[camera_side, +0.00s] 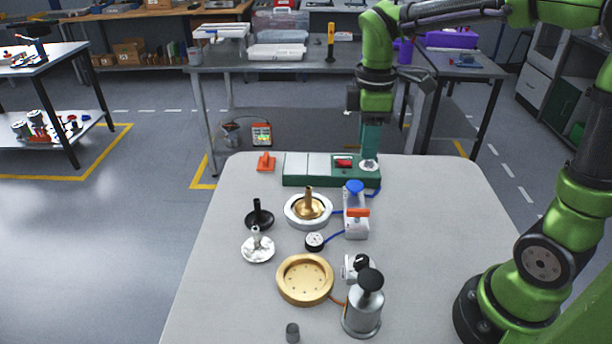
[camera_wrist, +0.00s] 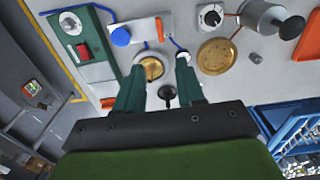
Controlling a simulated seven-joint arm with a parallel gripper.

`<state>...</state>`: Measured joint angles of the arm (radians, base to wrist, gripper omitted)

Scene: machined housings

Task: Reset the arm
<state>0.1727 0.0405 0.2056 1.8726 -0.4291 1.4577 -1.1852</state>
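My green arm reaches in from the right in the side view. My gripper (camera_side: 370,150) points down, and its teal fingers overlap the back right end of a green-and-white box (camera_side: 310,182) in the picture. The height above the table cannot be told. In the wrist view my gripper's (camera_wrist: 161,65) two fingers stand apart with nothing held between them. A brass part in a white ring (camera_wrist: 151,68) and a black-stemmed part (camera_wrist: 167,92) show beyond the gap, apart from the fingers.
The table holds a gold dish (camera_side: 305,281), a silver canister with black knob (camera_side: 362,312), a blue-capped bottle (camera_side: 355,215), a white stemmed disc (camera_side: 258,247) and a small grey cylinder (camera_side: 292,332). The table's left and right sides are mostly clear.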

